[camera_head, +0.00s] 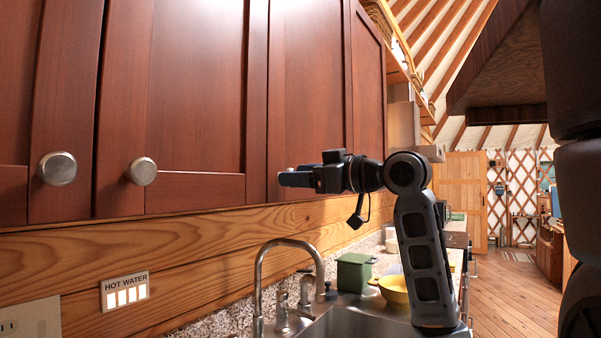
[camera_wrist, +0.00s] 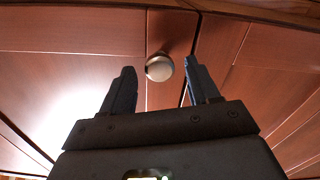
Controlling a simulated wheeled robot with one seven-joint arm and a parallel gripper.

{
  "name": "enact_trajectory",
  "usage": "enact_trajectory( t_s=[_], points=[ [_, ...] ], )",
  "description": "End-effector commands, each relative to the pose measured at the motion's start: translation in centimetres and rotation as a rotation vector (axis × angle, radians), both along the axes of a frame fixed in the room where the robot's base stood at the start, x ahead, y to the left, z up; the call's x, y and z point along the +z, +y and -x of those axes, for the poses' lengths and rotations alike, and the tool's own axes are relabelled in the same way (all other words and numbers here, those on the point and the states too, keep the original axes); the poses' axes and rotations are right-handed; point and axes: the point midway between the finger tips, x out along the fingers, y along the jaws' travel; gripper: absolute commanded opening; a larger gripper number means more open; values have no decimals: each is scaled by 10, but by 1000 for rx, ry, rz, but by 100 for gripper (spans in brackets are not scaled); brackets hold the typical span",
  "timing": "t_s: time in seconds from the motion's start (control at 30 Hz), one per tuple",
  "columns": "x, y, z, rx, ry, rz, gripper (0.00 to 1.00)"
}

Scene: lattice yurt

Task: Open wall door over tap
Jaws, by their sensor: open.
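Red-brown wall cupboard doors run along the left in the head view. The door over the tap (camera_head: 310,85) is closed. The metal tap (camera_head: 285,245) arches over the sink below it. My gripper (camera_head: 283,179) is at the lower part of this door, fingers pointing left toward it. In the wrist view, a round metal knob (camera_wrist: 159,68) shows in the gap between my two open fingers (camera_wrist: 158,75). I cannot tell whether the knob is between the fingertips or just beyond them. That knob is hidden behind my gripper in the head view.
Two more doors with knobs (camera_head: 142,171) (camera_head: 57,168) are at the left, closed. Below are a sink (camera_head: 350,322), a green box (camera_head: 354,271) and a yellow bowl (camera_head: 395,290) on the counter. A dark hood (camera_head: 500,70) hangs at upper right. Open floor (camera_head: 510,295) lies at right.

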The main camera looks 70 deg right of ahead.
Motion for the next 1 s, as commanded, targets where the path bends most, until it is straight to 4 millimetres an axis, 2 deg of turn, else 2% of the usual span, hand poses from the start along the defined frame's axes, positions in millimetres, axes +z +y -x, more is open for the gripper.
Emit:
enact_trajectory(
  t_s=[0.27, 0.9, 1.0],
  points=[
    [0, 0, -2, 0, -1, 0, 60],
    [0, 0, -2, 1, -1, 0, 0],
    [0, 0, -2, 1, -1, 0, 0]
  ],
)
